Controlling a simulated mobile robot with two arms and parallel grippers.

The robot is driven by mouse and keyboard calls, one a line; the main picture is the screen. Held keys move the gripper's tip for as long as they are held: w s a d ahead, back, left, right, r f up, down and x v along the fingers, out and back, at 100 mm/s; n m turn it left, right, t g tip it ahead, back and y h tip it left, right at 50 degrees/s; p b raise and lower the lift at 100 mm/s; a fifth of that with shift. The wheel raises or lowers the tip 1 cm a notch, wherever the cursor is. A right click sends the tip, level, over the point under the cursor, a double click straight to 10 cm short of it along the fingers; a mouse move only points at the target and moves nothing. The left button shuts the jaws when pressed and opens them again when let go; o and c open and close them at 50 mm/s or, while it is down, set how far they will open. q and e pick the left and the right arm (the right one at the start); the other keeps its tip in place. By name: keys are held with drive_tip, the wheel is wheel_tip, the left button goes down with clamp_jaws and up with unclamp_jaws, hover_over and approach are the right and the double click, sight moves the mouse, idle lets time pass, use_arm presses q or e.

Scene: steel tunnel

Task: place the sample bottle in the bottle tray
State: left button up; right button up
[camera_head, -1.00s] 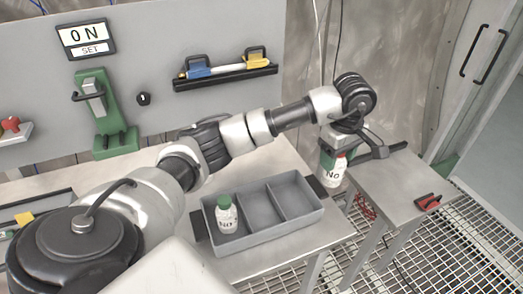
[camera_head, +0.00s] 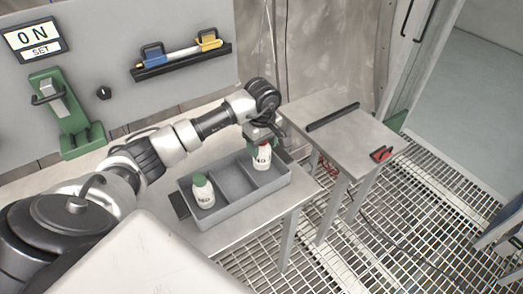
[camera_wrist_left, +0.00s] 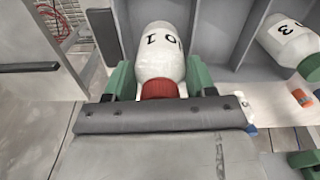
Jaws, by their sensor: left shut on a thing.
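The sample bottle (camera_head: 262,160), white with a red cap, is held upright in my left gripper (camera_head: 263,143). In the left wrist view the bottle (camera_wrist_left: 162,50) sits between the green fingers of the gripper (camera_wrist_left: 160,82), which is shut on it around the cap end. The grey bottle tray (camera_head: 248,204) is on the table. The bottle is at the tray's right compartment; I cannot tell whether its base touches the tray floor. Another white bottle (camera_head: 203,193) with a green cap stands in the left compartment. The middle compartment looks empty. My right gripper is not in view.
A side table (camera_head: 350,140) to the right carries a black bar (camera_head: 332,117) and a red-and-black object (camera_head: 381,154). A gap with a red coil (camera_wrist_left: 53,22) separates the tables. A rack with tools (camera_head: 180,60) and a green device (camera_head: 62,115) are along the back panel. Grating floor lies right.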

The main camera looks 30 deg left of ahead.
sight(262, 154)
use_arm(q)
wheel_tip(262, 154, down, 4)
drive_tip(key=shift+r+p, duration=0.1)
drive_tip(key=shift+p, duration=0.7)
drive_tip(key=shift+f+b, duration=0.3)
drive_tip(key=o, duration=1)
drive_tip(key=shift+o, duration=0.2)
drive_tip(key=shift+r, duration=0.1)
drive_tip(key=shift+r, duration=0.2)
wheel_tip(262, 154, up, 10)
drive_tip(key=b, duration=0.3)
drive_tip(key=shift+r, duration=0.9)
